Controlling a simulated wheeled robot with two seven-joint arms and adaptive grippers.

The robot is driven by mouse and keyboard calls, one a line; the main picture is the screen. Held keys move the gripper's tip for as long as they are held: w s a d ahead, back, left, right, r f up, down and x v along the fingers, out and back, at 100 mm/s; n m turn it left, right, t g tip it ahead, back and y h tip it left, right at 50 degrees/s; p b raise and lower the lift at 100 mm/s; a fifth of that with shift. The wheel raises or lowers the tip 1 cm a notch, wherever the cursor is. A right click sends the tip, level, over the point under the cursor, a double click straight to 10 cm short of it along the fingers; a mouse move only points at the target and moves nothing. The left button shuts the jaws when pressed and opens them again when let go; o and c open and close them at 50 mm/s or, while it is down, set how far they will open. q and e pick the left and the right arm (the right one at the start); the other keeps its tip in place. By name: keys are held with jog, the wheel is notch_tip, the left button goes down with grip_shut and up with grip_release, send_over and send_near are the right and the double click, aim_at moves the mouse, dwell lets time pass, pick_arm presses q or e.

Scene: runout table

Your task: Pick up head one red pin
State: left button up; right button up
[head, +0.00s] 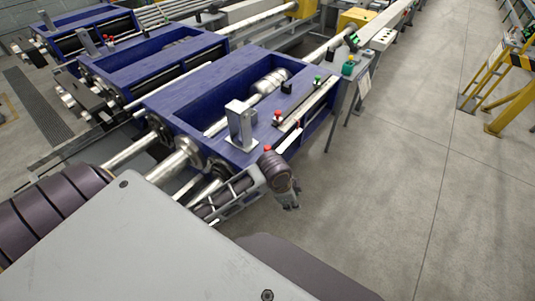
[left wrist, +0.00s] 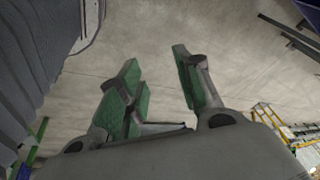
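A small red-topped pin (head: 277,115) stands upright on the right side of the nearest blue machine frame (head: 205,92), beside a grey upright bracket (head: 240,124). A second red top (head: 267,148) shows closer to me, just above a dark rounded part; its base is hidden. I cannot tell from the picture which is the head one pin. In the left wrist view my left gripper (left wrist: 158,78) is open and empty, its green-padded fingers apart over bare floor, with no pin near them. My right gripper is not in view.
More blue frames (head: 95,28) line up at the back left. A yellow stand (head: 505,85) is at the right. The concrete floor (head: 400,180) between is clear.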

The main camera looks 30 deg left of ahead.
pick_arm(q)
jog(key=w+r+m, duration=0.1)
jog(key=m, duration=0.1)
notch_tip(320, 180, up, 11)
jog(key=m+g+y, duration=0.2)
jog(key=m+g, duration=0.1)
jog(key=m, duration=0.8)
send_over(268, 147)
jog(key=shift+s+r, duration=0.1)
jog(key=shift+s, duration=0.05)
jog(key=shift+d, duration=0.1)
notch_tip(268, 147, down, 8)
jog(key=shift+r, duration=0.15)
jog(key=shift+f, duration=0.45)
jog(key=shift+f+p, duration=0.1)
jog(key=shift+p, duration=0.2)
